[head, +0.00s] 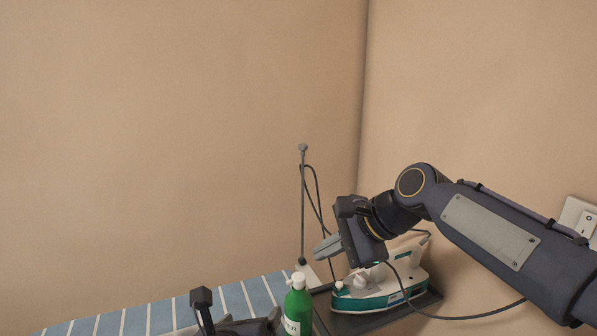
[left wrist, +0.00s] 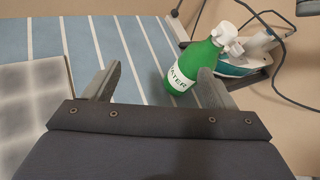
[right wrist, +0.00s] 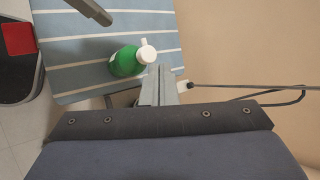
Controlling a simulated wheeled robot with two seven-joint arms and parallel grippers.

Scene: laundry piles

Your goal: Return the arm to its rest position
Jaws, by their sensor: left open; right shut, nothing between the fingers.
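My right arm (head: 490,230) reaches in from the right of the head view. Its gripper (head: 328,247) is shut and empty, in front of the iron's left end and the upright rod. In the right wrist view its fingers (right wrist: 158,85) lie together, beside the green bottle in the picture. My left gripper (left wrist: 156,85) is open and empty in the left wrist view, over the striped board. Only the top of my left gripper (head: 235,325) shows at the bottom of the head view; its fingertips cannot be made out there.
A green water bottle (head: 298,308) stands near the striped ironing board's (head: 140,318) right end. A white and teal iron (head: 385,292) sits on a dark rest behind it. A thin upright rod (head: 302,200) and loose cord are near my right gripper. Walls close the corner.

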